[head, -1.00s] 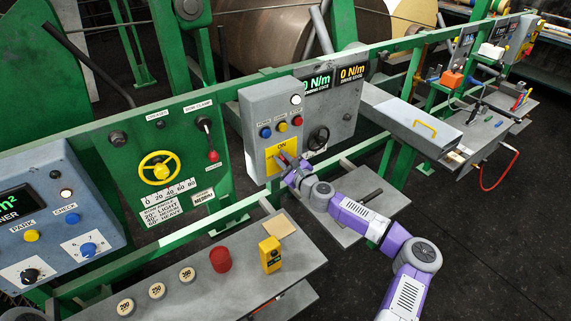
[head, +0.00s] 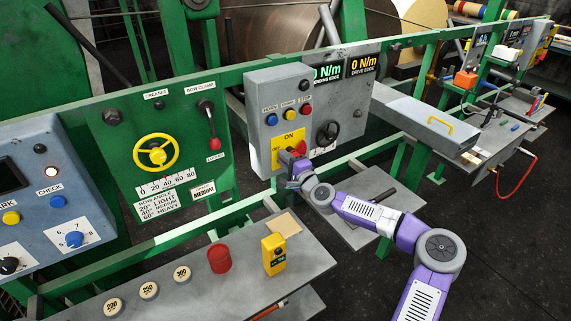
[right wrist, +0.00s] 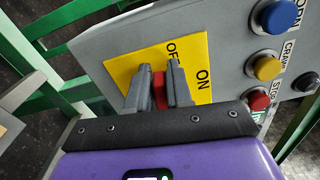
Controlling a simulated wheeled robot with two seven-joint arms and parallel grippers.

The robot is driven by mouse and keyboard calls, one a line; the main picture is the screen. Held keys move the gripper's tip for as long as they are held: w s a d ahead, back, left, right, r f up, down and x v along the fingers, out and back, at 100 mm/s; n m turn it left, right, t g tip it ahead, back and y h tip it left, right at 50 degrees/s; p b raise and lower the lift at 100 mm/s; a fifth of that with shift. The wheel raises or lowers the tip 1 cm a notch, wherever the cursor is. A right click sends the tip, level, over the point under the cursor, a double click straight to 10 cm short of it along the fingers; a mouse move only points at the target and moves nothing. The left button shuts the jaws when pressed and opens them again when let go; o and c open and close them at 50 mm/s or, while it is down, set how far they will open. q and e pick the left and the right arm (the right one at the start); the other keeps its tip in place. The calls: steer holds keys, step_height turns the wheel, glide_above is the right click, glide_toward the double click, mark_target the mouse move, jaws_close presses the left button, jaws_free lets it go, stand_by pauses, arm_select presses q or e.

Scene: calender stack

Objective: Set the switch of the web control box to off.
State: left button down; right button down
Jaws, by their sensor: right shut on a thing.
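The web control box (head: 268,88) is a grey box on the green rail, with a yellow plate (head: 278,152) marked ON at its top and OFF at its left. A red switch knob (head: 299,148) is on this plate. My right gripper (head: 292,161) is at the plate and is shut on the knob. In the right wrist view the red knob (right wrist: 159,90) shows between the two grey fingers (right wrist: 157,74), partly hidden by them. The OFF and ON lettering shows beyond the fingers on the yellow plate (right wrist: 190,50). My left gripper is not in view.
Blue, yellow and red buttons (head: 288,115) are above the plate, and a black knob (head: 327,134) is to its right. A green rail (head: 345,158) runs below. A grey shelf (head: 240,280) holds weights, a red cylinder and a yellow device (head: 273,254).

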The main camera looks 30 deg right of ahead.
steer(key=shift+f+n+b, duration=0.35)
steer(key=shift+n+b, duration=0.2)
steer(key=shift+n, duration=0.15)
steer(key=c, duration=1.1)
jaws_free()
steer(key=s, duration=0.7)
steer(key=shift+s+d+p, duration=0.3)
steer(key=shift+r, duration=0.1)
